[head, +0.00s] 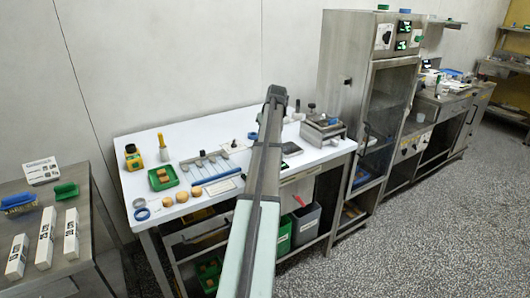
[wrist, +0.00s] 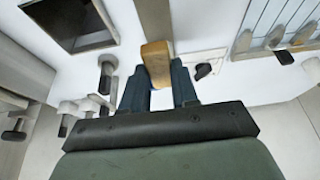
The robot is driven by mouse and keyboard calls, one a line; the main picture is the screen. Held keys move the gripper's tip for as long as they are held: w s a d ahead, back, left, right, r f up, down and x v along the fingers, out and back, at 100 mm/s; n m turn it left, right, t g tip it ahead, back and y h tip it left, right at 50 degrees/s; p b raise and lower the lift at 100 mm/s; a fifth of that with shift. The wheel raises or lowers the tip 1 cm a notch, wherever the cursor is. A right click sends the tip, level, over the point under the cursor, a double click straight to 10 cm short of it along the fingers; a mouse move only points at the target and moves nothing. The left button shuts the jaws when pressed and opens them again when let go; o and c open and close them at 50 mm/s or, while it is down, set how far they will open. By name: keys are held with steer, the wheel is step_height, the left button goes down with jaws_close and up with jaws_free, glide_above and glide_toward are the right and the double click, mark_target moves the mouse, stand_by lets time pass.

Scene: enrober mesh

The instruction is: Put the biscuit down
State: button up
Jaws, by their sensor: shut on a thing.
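In the wrist view my gripper (wrist: 158,75) is shut on a tan biscuit (wrist: 156,52), which sticks out beyond the dark fingertips. White surface shows around it; I cannot tell whether the biscuit touches anything below. A wire mesh in a frame (wrist: 285,22) lies at the upper right of the wrist view, apart from the biscuit. In the head view my own arm hides the gripper and the held biscuit.
A green tray (head: 153,186) with brown pieces stands at the table's left, near a yellow object (head: 164,154). Blue tape (head: 142,214) is at the front corner. A metal device (head: 323,131) stands at the right, beside a tall steel cabinet (head: 345,75). A dark-screened device (wrist: 75,22) shows in the wrist view.

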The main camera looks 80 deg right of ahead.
step_height(320, 180, down, 8)
steer(key=shift+f, duration=0.1)
stand_by(0.4)
steer(key=shift+f, duration=0.15)
steer(key=o, duration=0.8)
steer(key=v, duration=1.2)
steer(key=shift+w, duration=0.15)
